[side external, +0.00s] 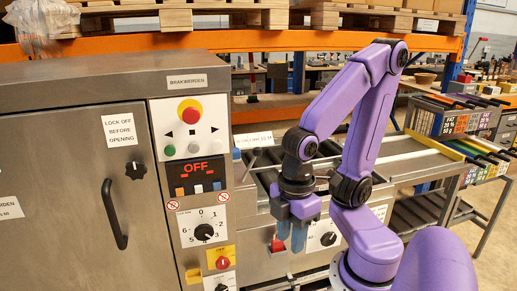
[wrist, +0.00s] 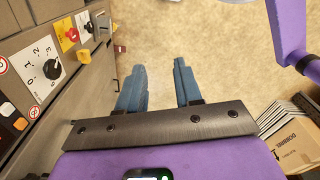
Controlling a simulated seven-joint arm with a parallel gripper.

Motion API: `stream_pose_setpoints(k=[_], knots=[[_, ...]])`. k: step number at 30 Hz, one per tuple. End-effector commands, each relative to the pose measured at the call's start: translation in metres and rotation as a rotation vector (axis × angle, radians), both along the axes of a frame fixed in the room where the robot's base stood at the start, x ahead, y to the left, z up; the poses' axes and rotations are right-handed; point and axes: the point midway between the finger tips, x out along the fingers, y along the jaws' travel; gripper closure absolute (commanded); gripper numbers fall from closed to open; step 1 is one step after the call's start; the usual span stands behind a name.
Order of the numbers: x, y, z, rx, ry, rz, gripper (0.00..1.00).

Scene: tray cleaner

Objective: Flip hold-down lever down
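My gripper (side external: 291,240) points down in front of the machine's steel front panel, below the roller bed. In the wrist view my gripper (wrist: 157,88) has its two blue fingers apart, with only floor showing between them. A small red lever-like piece (side external: 277,246) on the front panel shows right beside the fingers in the side view; it may be the hold-down lever, but I cannot be sure. Part of it is hidden by the fingers. I cannot tell whether the fingers touch it. It cannot be clearly made out in the wrist view.
The grey cabinet (side external: 75,180) stands at left, with a control panel of buttons and an OFF display (side external: 197,169). A rotary dial (side external: 204,231) and a yellow-backed red switch (side external: 222,262) are left of my gripper. A cardboard box (wrist: 295,148) lies at lower right in the wrist view.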

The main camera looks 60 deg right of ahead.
Motion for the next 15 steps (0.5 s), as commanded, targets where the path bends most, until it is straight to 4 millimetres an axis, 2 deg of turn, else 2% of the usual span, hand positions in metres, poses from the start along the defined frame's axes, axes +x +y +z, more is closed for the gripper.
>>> stream_pose_setpoints(k=[1,3,8,15], knots=[[0.001,0.0,0.0,-0.004,0.0,-0.003,0.83],[0.003,-0.003,-0.002,-0.024,-0.002,-0.016,1.0],[0.019,-0.022,-0.011,-0.159,-0.031,-0.115,1.0],[0.063,-0.073,-0.019,-0.501,-0.183,-0.367,1.0]])
